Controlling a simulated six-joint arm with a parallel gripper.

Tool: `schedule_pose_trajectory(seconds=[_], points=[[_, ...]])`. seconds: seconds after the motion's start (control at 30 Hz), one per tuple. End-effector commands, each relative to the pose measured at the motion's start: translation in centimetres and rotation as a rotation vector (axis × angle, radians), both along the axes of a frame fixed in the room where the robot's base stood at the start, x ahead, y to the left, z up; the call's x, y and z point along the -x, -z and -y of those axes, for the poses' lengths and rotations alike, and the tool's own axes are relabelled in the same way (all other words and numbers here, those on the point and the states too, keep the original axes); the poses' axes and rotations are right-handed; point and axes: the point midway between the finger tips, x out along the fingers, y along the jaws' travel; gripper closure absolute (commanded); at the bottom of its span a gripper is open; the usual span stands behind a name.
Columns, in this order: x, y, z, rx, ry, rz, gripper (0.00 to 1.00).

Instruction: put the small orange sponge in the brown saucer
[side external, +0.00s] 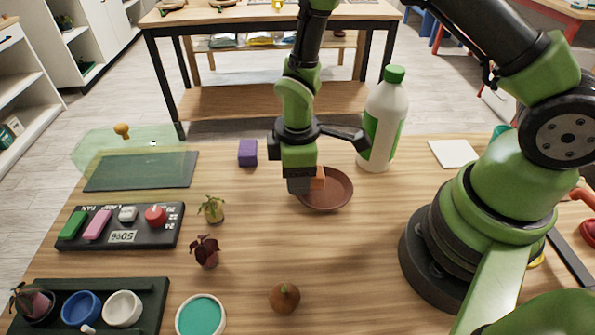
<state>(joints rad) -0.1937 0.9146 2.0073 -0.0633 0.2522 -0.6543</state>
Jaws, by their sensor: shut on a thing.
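The brown saucer (340,190) sits on the wooden table near the middle of the side external view. My gripper (306,184) points down over the saucer's left part. It is shut on the small orange sponge (318,178), which shows only in part beside the dark fingers. The sponge is over or inside the saucer's left half. I cannot tell whether it touches the saucer's surface.
A white bottle with a green cap (384,120) stands just behind the saucer to the right. A purple block (248,152) lies to the left. Small plants (211,209) and a brown round object (284,297) stand nearer the front.

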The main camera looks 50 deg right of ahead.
Motion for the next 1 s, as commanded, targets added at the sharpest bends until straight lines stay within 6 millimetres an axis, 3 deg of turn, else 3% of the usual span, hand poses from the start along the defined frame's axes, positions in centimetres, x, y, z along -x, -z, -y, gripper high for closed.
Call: schedule_pose_trajectory(seconds=[0.37, 0.4, 0.5, 0.83, 1.0], points=[[0.0, 1.0, 0.0, 0.0, 0.0, -0.001, 0.81], [0.0, 0.9, 0.0, 0.0, 0.0, 0.0, 0.52], [0.0, 0.9, 0.0, 0.0, 0.0, 0.0, 0.33], [0.0, 0.5, 0.0, 0.0, 0.0, 0.0, 0.33], [-0.2, -1.7, 0.0, -0.001, 0.0, 0.006, 0.33]])
